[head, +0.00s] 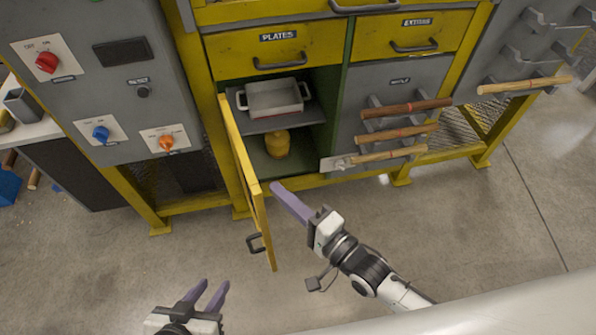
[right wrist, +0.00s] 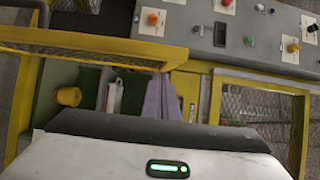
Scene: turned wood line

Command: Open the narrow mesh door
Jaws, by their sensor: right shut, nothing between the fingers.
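The narrow door (head: 247,178) is yellow-framed and stands swung out from the cabinet, hinged on its left side. It is seen nearly edge-on, so its mesh is hard to make out in the head view. Its dark handle (head: 257,243) is on the outer face near the free end. My right gripper (head: 275,188) is shut and empty, just right of the door on its inner side; I cannot tell if it touches. Its purple fingers (right wrist: 162,98) also show in the right wrist view, near a yellow bar. My left gripper (head: 208,288) is open and empty, low, left of the door.
The open compartment holds a pale tray (head: 274,99) on a shelf and a yellow jar (head: 277,144) below. Wooden tool handles (head: 390,135) jut out to the right. A grey control panel (head: 95,80) stands at the left. The floor (head: 480,230) at the right is clear.

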